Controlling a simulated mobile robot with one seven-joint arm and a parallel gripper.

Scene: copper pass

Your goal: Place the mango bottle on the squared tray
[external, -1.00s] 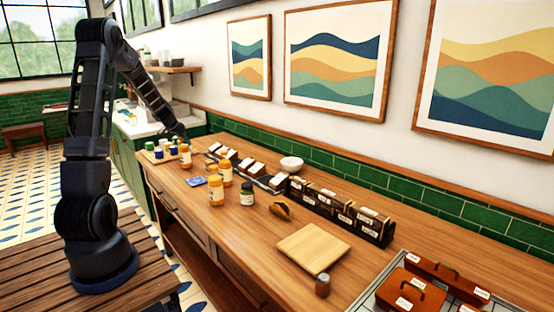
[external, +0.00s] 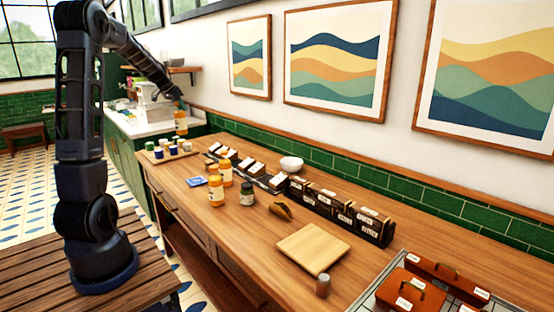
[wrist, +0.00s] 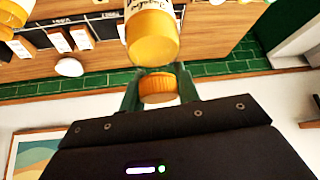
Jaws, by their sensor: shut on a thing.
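My gripper (external: 180,106) is shut on an orange bottle (external: 181,124) with an orange cap and a pale label, which I take for the mango bottle. It hangs upright above the far end of the counter. In the wrist view the bottle (wrist: 152,38) shows large, with its ribbed cap (wrist: 158,88) between the fingers; the label is only partly seen. A square wooden board (external: 313,249), likely the squared tray, lies bare on the near part of the counter, far from my gripper. A wooden tray (external: 150,157) with several small jars stands below the held bottle.
Other orange bottles (external: 216,192) and a dark jar (external: 247,194) stand mid-counter. A row of dark labelled boxes (external: 340,214) and a white bowl (external: 291,163) line the wall side.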

